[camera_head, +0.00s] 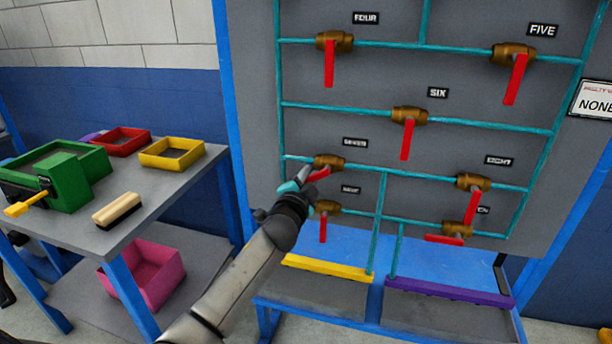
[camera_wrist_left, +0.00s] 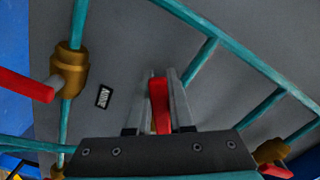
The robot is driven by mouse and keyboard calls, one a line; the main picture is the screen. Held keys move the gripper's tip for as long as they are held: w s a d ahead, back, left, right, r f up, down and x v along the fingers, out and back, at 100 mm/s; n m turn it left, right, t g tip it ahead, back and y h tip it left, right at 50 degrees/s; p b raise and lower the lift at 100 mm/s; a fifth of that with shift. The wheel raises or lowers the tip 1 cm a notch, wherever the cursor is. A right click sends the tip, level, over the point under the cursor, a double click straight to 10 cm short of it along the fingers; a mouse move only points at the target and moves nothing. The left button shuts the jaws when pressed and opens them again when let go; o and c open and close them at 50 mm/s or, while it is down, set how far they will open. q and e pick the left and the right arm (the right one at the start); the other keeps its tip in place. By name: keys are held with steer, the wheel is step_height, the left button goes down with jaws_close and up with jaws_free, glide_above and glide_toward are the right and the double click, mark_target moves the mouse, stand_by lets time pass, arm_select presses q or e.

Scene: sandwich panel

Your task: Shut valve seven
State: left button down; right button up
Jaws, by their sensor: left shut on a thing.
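Valve seven (camera_head: 328,160) is a brass valve on a teal pipe, under the label SEVEN (camera_head: 355,142) on the grey panel. Its red handle (camera_head: 319,174) is slanted, neither straight down nor clearly along the pipe. My left gripper (camera_head: 306,180) is at this handle and shut on it. In the left wrist view the red handle (camera_wrist_left: 159,105) stands between the two fingers of the left gripper (camera_wrist_left: 160,100). The gripper hides part of the handle and pipe. My right gripper is not in view.
Valve nine (camera_head: 326,208) is just below my gripper, its red handle hanging down. Valve six (camera_head: 409,115) and valve eight (camera_head: 474,182) also have hanging handles. Valve ten's handle (camera_head: 443,239) lies level. A table (camera_head: 150,205) with bins and a brush stands left.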

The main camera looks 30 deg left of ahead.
arm_select(q)
steer(key=n, duration=0.1)
steer(key=d+f+n, duration=0.1)
steer(key=n, duration=0.2)
steer(key=shift+w+d+f+n, duration=0.15)
steer(key=shift+d+f+n, duration=0.15)
steer(key=shift+w+d+f+n, duration=0.15)
steer(key=shift+d+n, duration=0.2)
steer(key=shift+n, duration=0.55)
steer(key=shift+d+f+n+p, duration=0.15)
steer(key=shift+d+n+p, duration=0.3)
steer(key=shift+n, duration=0.75)
steer(key=shift+w+d+n+p, duration=0.15)
steer(key=shift+d+n+p, duration=0.2)
steer(key=shift+n, duration=0.55)
steer(key=shift+d+f+n, duration=0.1)
steer(key=shift+d+n, duration=0.1)
steer(key=shift+n, duration=0.2)
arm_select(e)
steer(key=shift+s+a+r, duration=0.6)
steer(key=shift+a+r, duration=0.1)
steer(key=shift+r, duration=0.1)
